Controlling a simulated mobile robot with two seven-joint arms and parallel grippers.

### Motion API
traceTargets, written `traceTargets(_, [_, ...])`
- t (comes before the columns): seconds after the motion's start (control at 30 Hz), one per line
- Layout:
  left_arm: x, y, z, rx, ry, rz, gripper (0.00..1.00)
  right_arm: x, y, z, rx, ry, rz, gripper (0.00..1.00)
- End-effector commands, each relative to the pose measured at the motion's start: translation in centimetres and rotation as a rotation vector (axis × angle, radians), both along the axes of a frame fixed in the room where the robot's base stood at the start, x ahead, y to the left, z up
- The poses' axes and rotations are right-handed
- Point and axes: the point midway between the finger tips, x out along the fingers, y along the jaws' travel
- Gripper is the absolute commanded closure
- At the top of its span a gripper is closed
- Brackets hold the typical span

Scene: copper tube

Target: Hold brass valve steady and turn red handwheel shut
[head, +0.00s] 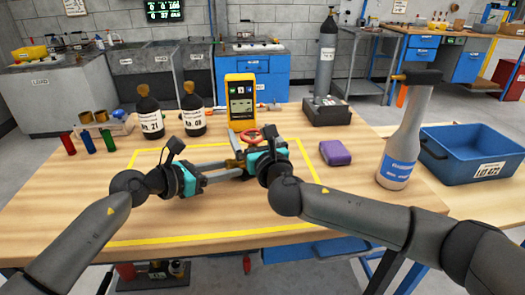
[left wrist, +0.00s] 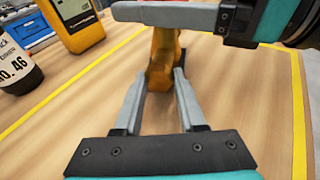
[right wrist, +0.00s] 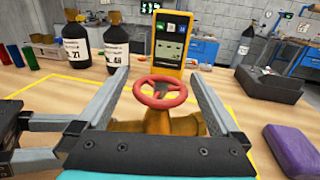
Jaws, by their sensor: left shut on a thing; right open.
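The brass valve (head: 235,145) stands inside the yellow outline on the wooden table, mostly hidden behind my grippers in the head view. Its body (right wrist: 158,122) and the red handwheel (right wrist: 160,92) on top show in the right wrist view. My left gripper (left wrist: 162,74) is shut on the lower part of the valve, a finger on each side. My right gripper (right wrist: 157,74) is open, with its fingers spread to the left and right of the handwheel. The wheel also shows in the head view (head: 254,135). I cannot tell whether either right finger touches its rim.
A yellow meter (head: 240,98) stands just behind the valve. Two dark bottles (head: 149,115) stand at the back left. A purple block (head: 335,152), a grey bottle (head: 400,145) and a blue bin (head: 470,165) are on the right. The table's front left is clear.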

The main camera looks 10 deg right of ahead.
Motion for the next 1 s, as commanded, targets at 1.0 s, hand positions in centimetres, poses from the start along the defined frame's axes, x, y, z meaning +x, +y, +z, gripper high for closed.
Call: traceTargets(1.0, [0.0, 0.0, 0.0, 0.000, 0.000, -0.001, 0.92, -9.3, -1.7, 0.0, -0.001, -0.001, -0.001, 0.00])
